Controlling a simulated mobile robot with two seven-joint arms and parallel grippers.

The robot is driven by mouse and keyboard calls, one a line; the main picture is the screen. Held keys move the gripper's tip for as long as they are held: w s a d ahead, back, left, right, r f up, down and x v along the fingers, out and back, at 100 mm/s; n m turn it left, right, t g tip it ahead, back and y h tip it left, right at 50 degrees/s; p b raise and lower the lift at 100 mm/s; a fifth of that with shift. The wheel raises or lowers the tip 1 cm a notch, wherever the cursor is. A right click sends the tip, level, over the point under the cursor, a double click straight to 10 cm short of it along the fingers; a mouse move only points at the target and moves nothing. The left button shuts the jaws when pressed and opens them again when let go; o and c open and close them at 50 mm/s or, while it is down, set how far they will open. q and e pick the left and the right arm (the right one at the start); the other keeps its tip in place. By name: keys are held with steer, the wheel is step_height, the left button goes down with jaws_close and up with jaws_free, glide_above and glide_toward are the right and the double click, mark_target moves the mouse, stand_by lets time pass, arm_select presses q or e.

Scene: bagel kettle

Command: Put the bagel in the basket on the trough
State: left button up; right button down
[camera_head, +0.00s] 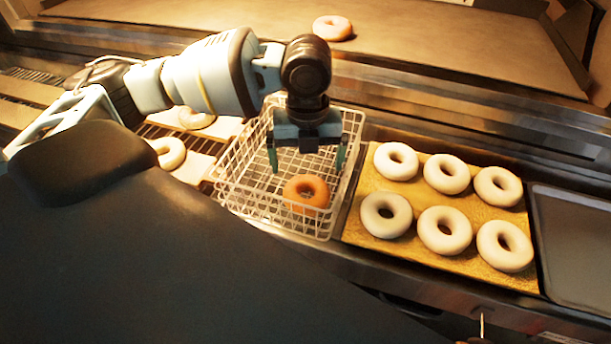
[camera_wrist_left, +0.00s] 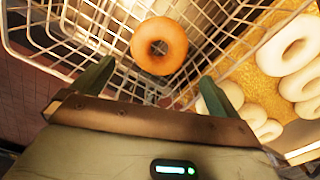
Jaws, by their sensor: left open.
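A brown bagel (camera_head: 306,194) lies inside the white wire basket (camera_head: 228,172), near its front. The basket stands on the counter between the bagels at left and the tray at right. My left gripper (camera_head: 308,165) is open and empty, pointing down over the basket above the bagel. In the left wrist view the bagel (camera_wrist_left: 159,46) lies beyond the spread fingers of the gripper (camera_wrist_left: 150,82), inside the basket mesh (camera_wrist_left: 100,22). The fingers do not touch it. My right gripper is not in view.
A tray lined with yellow (camera_head: 417,188) holds several pale bagels right of the basket. An empty dark tray (camera_head: 575,245) sits at far right. More bagels (camera_head: 168,152) lie left of the basket. A browned bagel (camera_head: 332,28) lies on the raised back surface (camera_head: 440,35).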

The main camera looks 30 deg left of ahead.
arm_select(q)
steer(key=shift+r, duration=1.9)
